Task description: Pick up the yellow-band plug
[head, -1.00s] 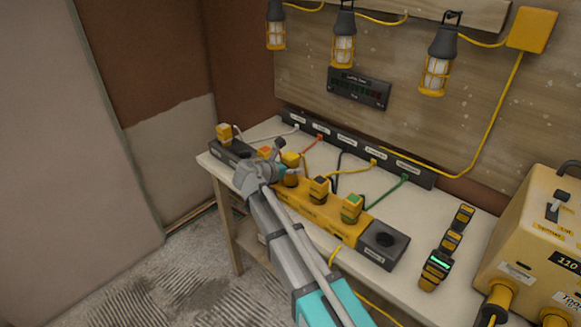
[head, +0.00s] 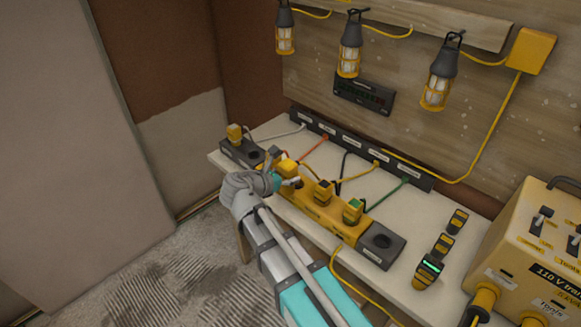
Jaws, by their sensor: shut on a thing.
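The yellow-band plug (head: 287,167) is a yellow block with a dark lower part, at the yellow socket strip (head: 330,222). My gripper (head: 289,181) is shut on it, with the fingers across its lower part. The fingers and wrist hide its base, so I cannot tell whether it is still seated.
A yellow plug with a white cable (head: 234,133) stands in a dark socket at the far left. A dark empty socket (head: 381,243) ends the strip at right. Coloured cables run to a black rail (head: 360,155).

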